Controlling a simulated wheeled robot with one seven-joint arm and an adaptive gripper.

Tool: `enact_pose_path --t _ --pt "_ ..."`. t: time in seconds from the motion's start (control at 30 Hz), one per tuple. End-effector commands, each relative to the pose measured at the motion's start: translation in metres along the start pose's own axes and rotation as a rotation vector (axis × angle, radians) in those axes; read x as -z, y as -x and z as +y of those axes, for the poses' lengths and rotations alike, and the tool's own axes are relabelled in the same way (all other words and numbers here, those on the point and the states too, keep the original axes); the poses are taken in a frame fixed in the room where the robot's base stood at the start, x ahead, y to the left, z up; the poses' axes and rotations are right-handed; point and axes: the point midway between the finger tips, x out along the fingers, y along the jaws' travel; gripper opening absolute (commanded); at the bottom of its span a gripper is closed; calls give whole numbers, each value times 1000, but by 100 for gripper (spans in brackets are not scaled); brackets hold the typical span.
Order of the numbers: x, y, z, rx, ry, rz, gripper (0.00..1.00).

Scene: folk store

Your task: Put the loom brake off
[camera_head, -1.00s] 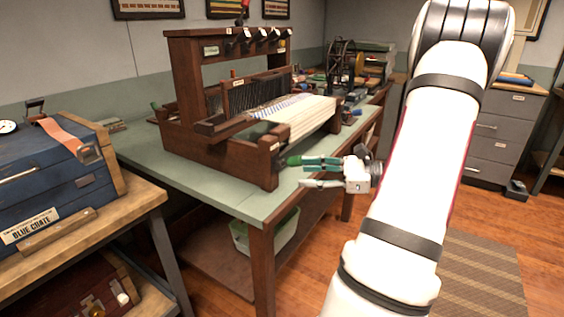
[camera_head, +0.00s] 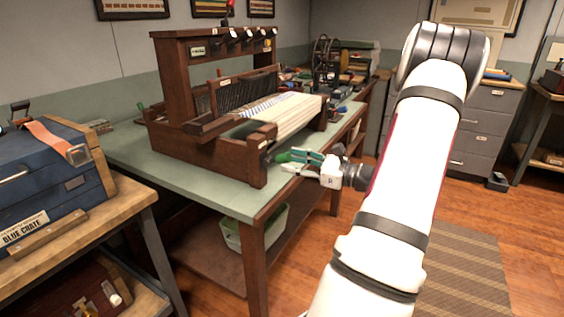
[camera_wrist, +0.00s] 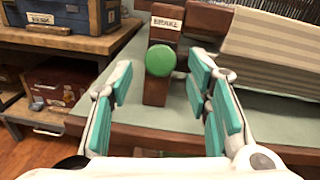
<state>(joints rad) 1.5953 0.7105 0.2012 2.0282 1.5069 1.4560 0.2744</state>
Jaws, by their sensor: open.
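The wooden loom (camera_head: 215,150) stands on a green-topped table. Its brake has a round green knob (camera_wrist: 160,60) below a label reading BRAKE (camera_wrist: 166,23), on a dark wooden post (camera_wrist: 155,92). In the head view the green knob (camera_head: 283,157) sticks out from the loom's front right post. My gripper (camera_head: 303,161) is open and empty at this knob. In the wrist view its teal-padded fingers (camera_wrist: 160,75) stand to either side of the knob, with visible gaps. I cannot tell how deep the knob sits between them.
The green tabletop (camera_head: 128,152) has bare room left of the loom. A blue crate (camera_head: 50,180) sits on a wooden bench at the left. A pale green bin (camera_head: 250,235) is on the shelf below. Grey drawers (camera_head: 478,135) stand at the back right.

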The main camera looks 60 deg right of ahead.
Motion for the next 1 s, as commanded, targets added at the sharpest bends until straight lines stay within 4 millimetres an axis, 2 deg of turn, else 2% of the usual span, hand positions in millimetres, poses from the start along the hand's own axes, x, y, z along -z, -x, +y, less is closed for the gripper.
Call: enact_pose_path --t 0.1,0.3,0.63,0.67,0.83,0.87,1.0 --pt "0 -19 1 -2 0 -1 45" --pt "0 -37 0 -1 0 0 45" --pt "0 -40 0 0 0 0 45" --pt "0 -40 0 0 0 0 42" --pt "0 -40 0 0 0 0 4" --pt "0 -40 0 0 0 0 0" --pt "0 -40 0 0 0 0 0"
